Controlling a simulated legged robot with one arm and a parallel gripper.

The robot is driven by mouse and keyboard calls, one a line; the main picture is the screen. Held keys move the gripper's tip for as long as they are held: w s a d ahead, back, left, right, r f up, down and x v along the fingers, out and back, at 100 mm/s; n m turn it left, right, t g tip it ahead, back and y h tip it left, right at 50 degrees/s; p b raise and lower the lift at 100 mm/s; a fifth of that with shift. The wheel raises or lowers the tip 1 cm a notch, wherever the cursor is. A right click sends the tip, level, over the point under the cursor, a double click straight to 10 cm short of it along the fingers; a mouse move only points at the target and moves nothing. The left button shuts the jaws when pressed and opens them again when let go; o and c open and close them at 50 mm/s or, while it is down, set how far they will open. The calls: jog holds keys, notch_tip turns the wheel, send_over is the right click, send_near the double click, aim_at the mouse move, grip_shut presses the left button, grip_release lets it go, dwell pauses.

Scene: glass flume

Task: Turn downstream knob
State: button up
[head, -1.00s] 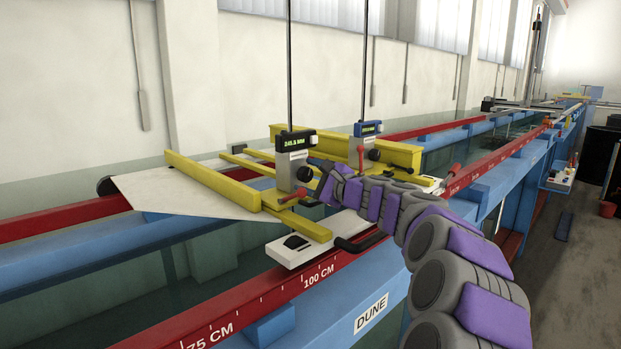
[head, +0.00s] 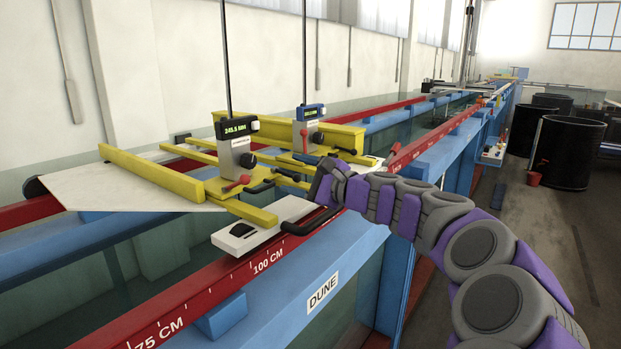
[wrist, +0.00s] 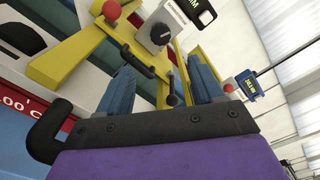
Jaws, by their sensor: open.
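Two point gauges stand on a yellow frame across the flume. The nearer gauge (head: 235,145) has a black-cased green display, a round black knob (head: 248,160) and a red-ended lever (head: 238,184). The farther gauge (head: 308,132) has a blue display case and a red end beside it. My gripper (head: 318,184) is right of the nearer gauge, above the near rail. In the wrist view its blue fingers are apart (wrist: 162,82), with a black handle (wrist: 137,62) and a small dark knob appearing between them. The round black knob (wrist: 160,33) lies beyond the fingertips.
A white carriage block with a black handle (head: 290,208) sits on the red rail (head: 225,287) close below my gripper. Yellow bars (head: 150,172) and a white plate (head: 95,190) lie left. Black barrels (head: 565,150) stand on the floor at right.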

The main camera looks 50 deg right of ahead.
jog(key=shift+s+d+f, duration=0.1)
jog(key=shift+s+d, duration=0.05)
jog(key=shift+s, duration=1.5)
